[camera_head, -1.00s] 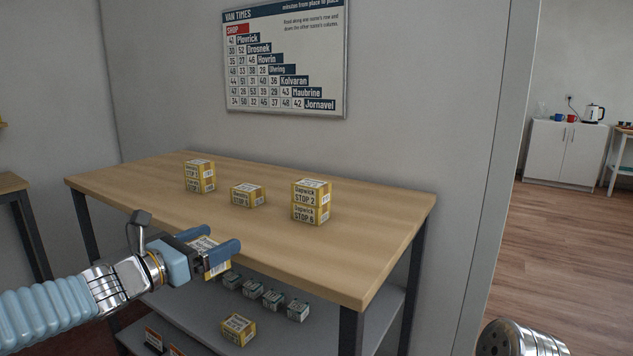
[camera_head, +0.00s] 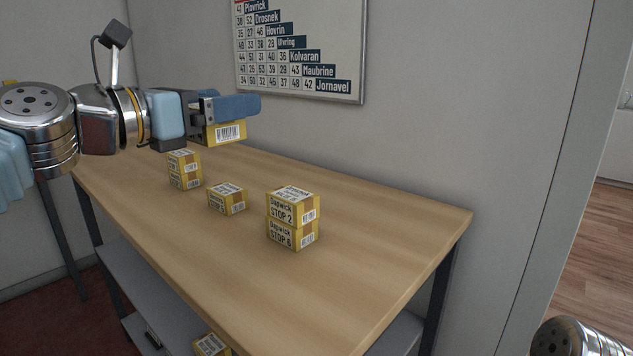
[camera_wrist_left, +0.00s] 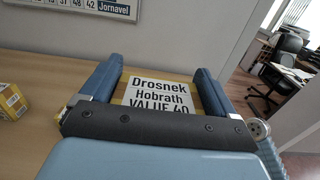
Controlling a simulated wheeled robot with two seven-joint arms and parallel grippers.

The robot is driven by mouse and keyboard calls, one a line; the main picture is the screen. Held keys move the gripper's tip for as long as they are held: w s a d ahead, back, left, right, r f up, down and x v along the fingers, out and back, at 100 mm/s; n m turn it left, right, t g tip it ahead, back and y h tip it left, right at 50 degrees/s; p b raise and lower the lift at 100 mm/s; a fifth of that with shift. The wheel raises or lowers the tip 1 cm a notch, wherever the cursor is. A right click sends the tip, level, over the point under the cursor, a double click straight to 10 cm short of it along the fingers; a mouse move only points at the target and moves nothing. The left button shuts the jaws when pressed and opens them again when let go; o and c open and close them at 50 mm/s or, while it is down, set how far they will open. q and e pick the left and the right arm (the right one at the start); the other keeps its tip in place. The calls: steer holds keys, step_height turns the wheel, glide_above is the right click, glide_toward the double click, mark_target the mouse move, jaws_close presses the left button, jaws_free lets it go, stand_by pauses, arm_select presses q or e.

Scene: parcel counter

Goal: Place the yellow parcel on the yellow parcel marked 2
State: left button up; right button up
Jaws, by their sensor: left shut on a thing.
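My left gripper (camera_head: 232,107) is shut on a yellow parcel (camera_head: 226,133) and holds it in the air above the table's left part. In the left wrist view the held parcel (camera_wrist_left: 160,97) shows a white label reading Drosnek, Hobrath, between the fingers (camera_wrist_left: 158,82). The yellow parcel marked STOP 2 (camera_head: 283,213) lies on top of a yellow parcel marked STOP 6 or 8 (camera_head: 283,236), right of the table's middle. The held parcel is above and to the left of this stack, apart from it. My right gripper is not in view.
A single yellow parcel (camera_head: 222,201) and a stack of two yellow parcels (camera_head: 181,177) stand left of the STOP 2 stack on the wooden table (camera_head: 350,225). A parcel (camera_head: 210,346) lies on the lower shelf. The table's right part is clear. A board (camera_head: 320,85) hangs on the wall behind.

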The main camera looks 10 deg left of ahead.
arm_select(q)
steer(key=w+d+f+b, duration=0.1)
steer(key=w+d+f, duration=0.1)
steer(key=w, duration=0.1)
steer(key=w+d+f+b, duration=0.1)
steer(key=w+d+f, duration=0.2)
steer(key=w+d+f+b, duration=0.1)
steer(key=w+d+f, duration=0.1)
steer(key=w+f, duration=0.1)
steer(key=shift+w+d, duration=0.25)
steer(key=shift+w, duration=0.25)
steer(key=shift+w+d+f+b, duration=0.35)
steer(key=shift+w+f+b, duration=0.1)
steer(key=shift+f, duration=0.25)
steer(key=f+b, duration=0.2)
steer(key=shift+w+d+f, duration=0.15)
steer(key=shift+w+f, duration=0.05)
steer(key=shift+f, duration=0.2)
steer(key=shift+f+b, duration=0.4)
steer(key=shift+r, duration=0.15)
steer(key=o, duration=0.9)
steer(key=shift+c, duration=0.2)
